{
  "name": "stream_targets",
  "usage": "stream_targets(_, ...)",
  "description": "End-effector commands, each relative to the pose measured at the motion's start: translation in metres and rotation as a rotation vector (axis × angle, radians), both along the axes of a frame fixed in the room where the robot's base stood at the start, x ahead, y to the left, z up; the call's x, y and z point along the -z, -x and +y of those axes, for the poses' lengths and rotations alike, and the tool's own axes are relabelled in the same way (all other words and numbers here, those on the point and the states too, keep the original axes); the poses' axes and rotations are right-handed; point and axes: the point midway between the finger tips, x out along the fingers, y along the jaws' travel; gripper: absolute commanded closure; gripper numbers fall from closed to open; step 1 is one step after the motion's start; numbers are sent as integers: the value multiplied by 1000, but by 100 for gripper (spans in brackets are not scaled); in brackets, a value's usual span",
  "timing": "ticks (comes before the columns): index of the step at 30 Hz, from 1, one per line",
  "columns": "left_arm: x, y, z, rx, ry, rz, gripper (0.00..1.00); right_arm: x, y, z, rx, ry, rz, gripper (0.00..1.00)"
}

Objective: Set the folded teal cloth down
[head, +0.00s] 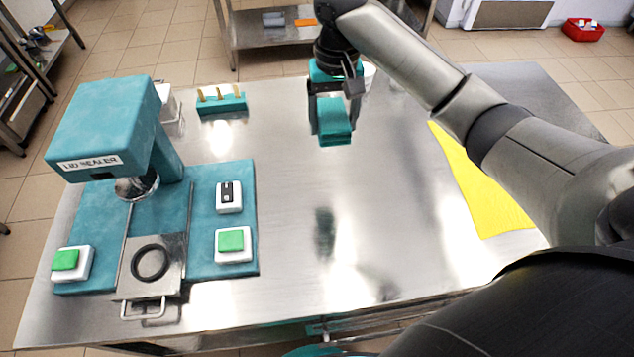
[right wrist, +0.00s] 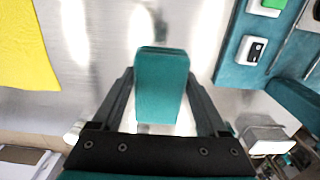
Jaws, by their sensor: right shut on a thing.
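The folded teal cloth (head: 335,121) is a small thick block held by my right gripper (head: 333,128) above the steel table (head: 300,200), towards its far side. My right gripper is shut on it, one finger on each side. In the right wrist view the cloth (right wrist: 161,88) sits between the two dark fingers of the gripper (right wrist: 160,100), with bare steel beyond it. A faint dark reflection shows on the steel in front of it. My left gripper is not in view.
A teal lid sealer (head: 110,125) with green buttons stands at the left of the table. A teal rack (head: 221,104) with upright pegs is at the back left. A yellow sheet (head: 480,190) lies at the right. The table's middle is clear.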

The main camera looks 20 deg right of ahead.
Motion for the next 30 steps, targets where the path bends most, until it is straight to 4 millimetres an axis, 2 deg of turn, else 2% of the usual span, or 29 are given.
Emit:
stream_targets(2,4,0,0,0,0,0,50,6,1,-2,6,0,3,68)
stream_targets(5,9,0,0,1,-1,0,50,27,2,-2,7,2,6,68)
stream_targets(12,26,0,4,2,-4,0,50,94,2,-2,6,2,6,68)
stream_targets(18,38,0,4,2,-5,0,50,138,1,-2,6,0,2,68)
stream_targets(26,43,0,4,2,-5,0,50,159,1,-1,4,1,0,68)
stream_targets(30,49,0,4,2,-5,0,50,178,1,-2,6,1,2,68)
